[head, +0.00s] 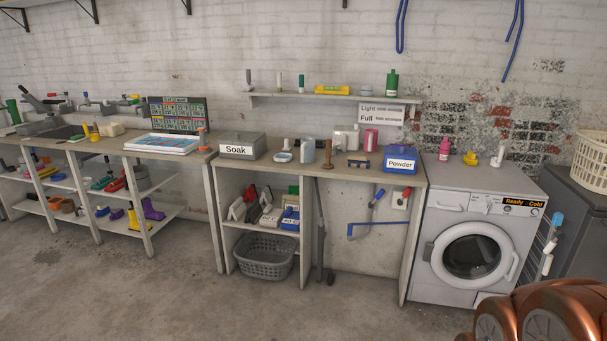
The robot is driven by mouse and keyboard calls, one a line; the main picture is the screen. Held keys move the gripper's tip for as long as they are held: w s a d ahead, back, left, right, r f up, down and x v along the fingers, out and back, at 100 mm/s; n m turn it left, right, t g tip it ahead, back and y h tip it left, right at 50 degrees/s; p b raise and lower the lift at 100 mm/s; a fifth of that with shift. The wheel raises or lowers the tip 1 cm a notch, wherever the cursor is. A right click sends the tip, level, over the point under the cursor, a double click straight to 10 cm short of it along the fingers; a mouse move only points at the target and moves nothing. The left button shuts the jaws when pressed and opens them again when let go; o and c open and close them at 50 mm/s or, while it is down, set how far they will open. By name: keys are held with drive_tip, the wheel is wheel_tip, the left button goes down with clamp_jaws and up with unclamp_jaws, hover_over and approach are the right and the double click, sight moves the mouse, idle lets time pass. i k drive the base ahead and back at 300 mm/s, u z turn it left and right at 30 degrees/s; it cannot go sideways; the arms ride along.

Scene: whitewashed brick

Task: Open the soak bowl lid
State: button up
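The soak bowl (243,146) is a grey, box-shaped container with a white label reading "Soak". It stands on the counter near the middle left of the head view. Its flat grey lid (243,137) appears to be down on top; no gap shows at this size. Nothing touches the bowl from my side. My gripper is not in view. Copper-coloured rounded parts, which look like my arm, fill the bottom right corner, well away from the bowl.
A blue box labelled "Powder" (400,161) is farther right, beside the washing machine (470,235). A grey basket (266,257) sits below the counter. The concrete floor (160,290) in front is clear.

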sight(236, 135)
drive_tip(key=u, duration=0.2)
drive_tip(key=i, duration=1.8)
drive_tip(key=u, duration=0.85)
drive_tip(key=i, duration=2)
drive_tip(key=u, duration=0.55)
